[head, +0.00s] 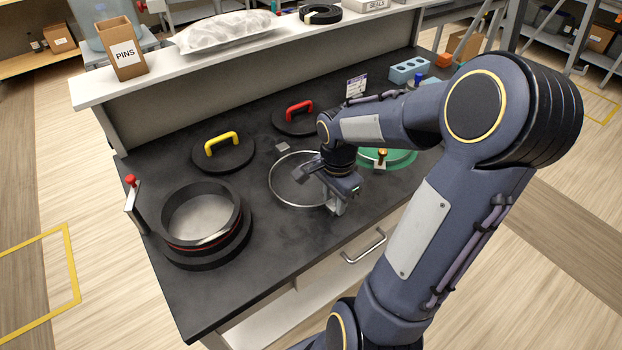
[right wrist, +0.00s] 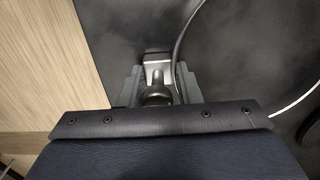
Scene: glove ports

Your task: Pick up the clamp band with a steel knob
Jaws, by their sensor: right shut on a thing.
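The clamp band (head: 272,191) is a thin pale steel ring on or just above the black worktop, near the middle of the head view. I cannot tell whether it touches the top. My right gripper (head: 336,204) points down at the ring's near right side and is shut. In the right wrist view my right gripper (right wrist: 160,86) has its jaws on either side of the steel knob (right wrist: 157,96), with the band (right wrist: 180,47) curving away beside it. My arm hides part of the ring in the head view. My left gripper is not in view.
A second band with a brass knob (head: 382,155) lies by a green ring (head: 405,160) behind my right wrist. Lids with a yellow handle (head: 222,142) and a red handle (head: 299,108) lie behind. A black round port (head: 200,215) stands left.

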